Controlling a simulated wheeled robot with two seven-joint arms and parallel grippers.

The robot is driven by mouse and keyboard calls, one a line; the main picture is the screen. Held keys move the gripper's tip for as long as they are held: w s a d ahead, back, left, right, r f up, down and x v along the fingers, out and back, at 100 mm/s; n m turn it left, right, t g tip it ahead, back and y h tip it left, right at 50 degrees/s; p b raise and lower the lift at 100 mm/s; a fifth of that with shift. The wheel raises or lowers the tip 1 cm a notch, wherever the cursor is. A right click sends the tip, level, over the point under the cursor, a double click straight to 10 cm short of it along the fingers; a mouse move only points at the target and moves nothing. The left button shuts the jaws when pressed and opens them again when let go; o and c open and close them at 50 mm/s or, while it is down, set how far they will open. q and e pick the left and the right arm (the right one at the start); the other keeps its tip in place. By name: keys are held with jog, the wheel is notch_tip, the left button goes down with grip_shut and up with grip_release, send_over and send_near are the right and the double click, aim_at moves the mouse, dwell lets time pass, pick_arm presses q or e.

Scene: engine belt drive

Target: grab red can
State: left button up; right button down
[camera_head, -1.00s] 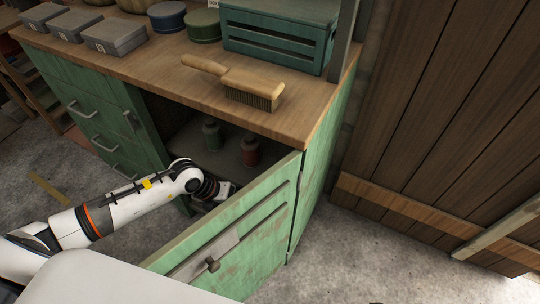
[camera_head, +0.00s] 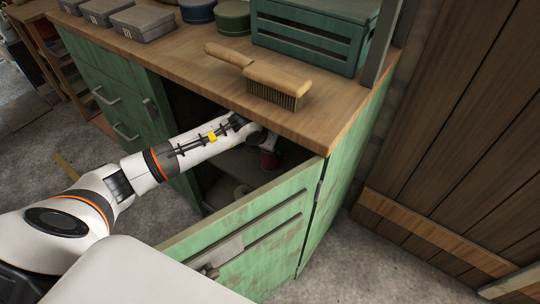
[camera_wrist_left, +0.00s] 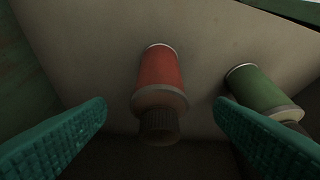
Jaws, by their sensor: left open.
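The red can (camera_wrist_left: 160,90) stands inside the open cabinet, with a dark cap facing the left wrist camera. I cannot tell how far the fingers are from the can. A green can (camera_wrist_left: 260,92) stands to the right, partly behind the right finger. In the head view the left gripper's fingers are hidden. My right gripper is not in view.
The green cabinet door (camera_head: 250,238) stands open in front of my arm. The wooden countertop (camera_head: 190,62) overhangs the opening and holds a brush (camera_head: 262,76), a green crate (camera_head: 312,35) and grey boxes (camera_head: 143,20). A wooden wall (camera_head: 455,130) rises at right.

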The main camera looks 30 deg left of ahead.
aim_at(269, 164)
pick_arm(q)
jog(key=shift+w, duration=0.6)
jog(key=b+x, duration=0.1)
jog(key=x, duration=0.3)
jog(key=shift+w+f, duration=0.3)
jog(key=shift+f, duration=0.15)
jog(key=c, duration=1.3)
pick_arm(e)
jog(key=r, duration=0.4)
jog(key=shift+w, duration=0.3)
